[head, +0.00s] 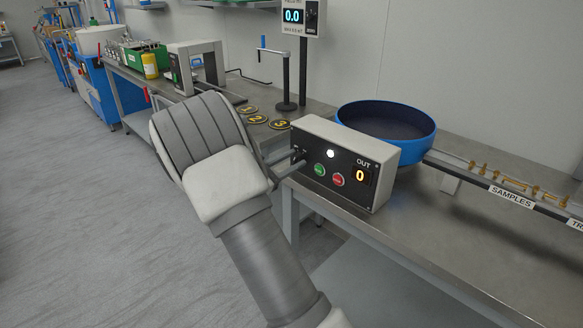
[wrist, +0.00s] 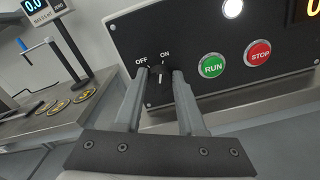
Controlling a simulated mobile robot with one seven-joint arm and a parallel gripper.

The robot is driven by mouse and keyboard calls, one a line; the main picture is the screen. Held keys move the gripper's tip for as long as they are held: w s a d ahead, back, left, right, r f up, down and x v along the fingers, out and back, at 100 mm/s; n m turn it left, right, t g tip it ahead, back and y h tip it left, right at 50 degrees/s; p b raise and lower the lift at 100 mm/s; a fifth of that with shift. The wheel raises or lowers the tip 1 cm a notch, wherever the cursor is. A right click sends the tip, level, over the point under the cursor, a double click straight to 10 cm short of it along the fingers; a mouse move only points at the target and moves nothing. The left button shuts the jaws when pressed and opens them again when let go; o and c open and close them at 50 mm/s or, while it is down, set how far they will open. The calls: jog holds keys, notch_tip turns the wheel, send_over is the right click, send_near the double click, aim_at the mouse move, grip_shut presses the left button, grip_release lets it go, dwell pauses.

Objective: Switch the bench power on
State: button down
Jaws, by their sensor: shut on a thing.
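A grey control box (head: 328,130) with a black front panel stands on the bench's near edge. Its black rotary knob (wrist: 157,72) sits at the panel's left end, under OFF and ON labels. My gripper (wrist: 160,82) is shut on this knob, one finger on each side; it reaches in from the left in the head view (head: 296,160). The knob's exact pointing is hard to tell between the fingers. A lamp (head: 330,154) on the panel glows white. The OUT display (head: 360,176) shows an orange 0. The green RUN button (wrist: 212,66) and red STOP button (wrist: 258,53) are to the knob's right.
A blue bowl (head: 388,118) stands behind the box, with a SAMPLES rail (head: 510,193) running right from it. Numbered discs (head: 257,119) lie on the bench behind my gripper. A stand with a blue display (head: 293,17) is at the back. The floor at left is clear.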

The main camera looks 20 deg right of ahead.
jog(key=shift+f+m+b, duration=0.15)
jog(key=shift+m+b, duration=0.25)
jog(key=shift+m, duration=0.2)
jog(key=c, duration=0.5)
grip_release()
jog(key=shift+a, duration=0.1)
jog(key=p+v, duration=0.2)
jog(key=v, duration=1.5)
jog(key=shift+s+a, duration=0.1)
